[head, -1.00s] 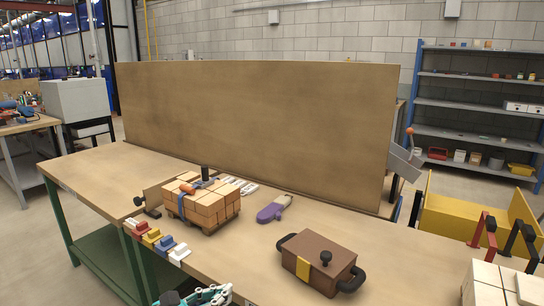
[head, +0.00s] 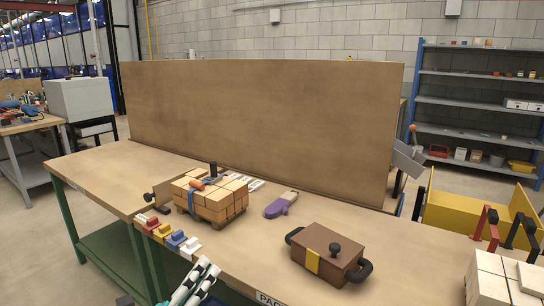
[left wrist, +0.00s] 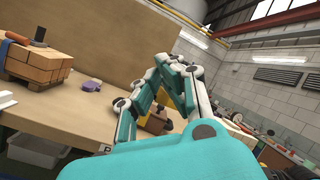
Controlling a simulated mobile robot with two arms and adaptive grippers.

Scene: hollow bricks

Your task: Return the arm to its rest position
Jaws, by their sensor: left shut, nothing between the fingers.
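My left gripper (head: 209,267) shows at the bottom edge of the head view, in front of the workbench's front edge. Its white and teal fingers are shut, point up and hold nothing. In the left wrist view the same gripper (left wrist: 178,62) shows with its fingers together, a brown and yellow thing partly hidden behind them. The rest of the left arm is out of the head view. My right gripper is in neither view.
On the workbench (head: 110,190) are a strapped brick stack (head: 212,203), a purple-grey tool (head: 279,206) and a brown box with black handles (head: 325,252). Coloured blocks (head: 165,232) line the front edge. A tall brown panel (head: 260,125) stands behind. Pale blocks (head: 490,282) are at lower right.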

